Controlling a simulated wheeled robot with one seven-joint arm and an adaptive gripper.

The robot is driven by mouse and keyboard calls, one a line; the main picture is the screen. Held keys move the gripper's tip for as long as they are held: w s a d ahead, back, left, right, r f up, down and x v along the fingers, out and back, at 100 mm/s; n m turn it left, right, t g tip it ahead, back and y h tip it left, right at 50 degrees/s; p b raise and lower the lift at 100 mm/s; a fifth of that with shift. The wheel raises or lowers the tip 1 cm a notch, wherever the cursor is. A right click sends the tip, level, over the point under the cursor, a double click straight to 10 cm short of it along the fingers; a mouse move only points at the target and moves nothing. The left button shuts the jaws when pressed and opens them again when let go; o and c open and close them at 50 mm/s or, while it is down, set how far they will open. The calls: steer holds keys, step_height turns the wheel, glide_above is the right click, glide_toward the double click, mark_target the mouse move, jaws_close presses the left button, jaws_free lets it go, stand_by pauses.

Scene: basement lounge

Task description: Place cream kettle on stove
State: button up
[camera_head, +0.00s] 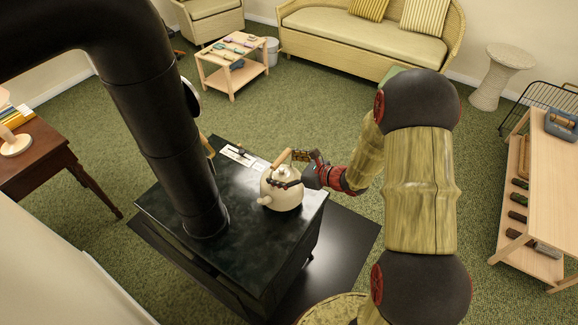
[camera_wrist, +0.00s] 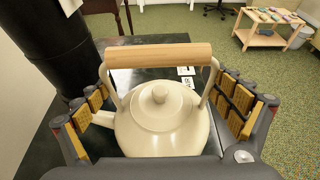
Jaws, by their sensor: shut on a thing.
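The cream kettle (camera_head: 282,196) has a rounded body, a knobbed lid and a light wooden handle. It is upright over the right part of the black stove's top (camera_head: 250,232); I cannot tell whether its base touches the surface. My gripper (camera_head: 289,171) reaches in from the right and is shut on the kettle. In the wrist view the kettle (camera_wrist: 162,128) sits between my yellow-padded fingers, with its spout to the left and the wooden handle arched above the lid. The kettle's underside is hidden.
A thick black stovepipe (camera_head: 165,140) rises from the stove's left part, close to the kettle. A small white card (camera_head: 238,156) lies at the stove's back edge. A wooden desk (camera_head: 40,155) is left and a shelf unit (camera_head: 548,190) right, with green carpet between.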

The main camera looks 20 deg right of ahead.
mark_target(281, 174)
steer(key=shift+w+a+f, duration=0.15)
steer(key=shift+w+a, duration=0.05)
steer(key=shift+w+a+f+b, duration=0.15)
steer(key=shift+f+b, duration=0.8)
steer(key=shift+f, duration=0.9)
steer(key=o, duration=1.8)
steer(key=shift+f, duration=0.1)
steer(key=shift+c, duration=0.2)
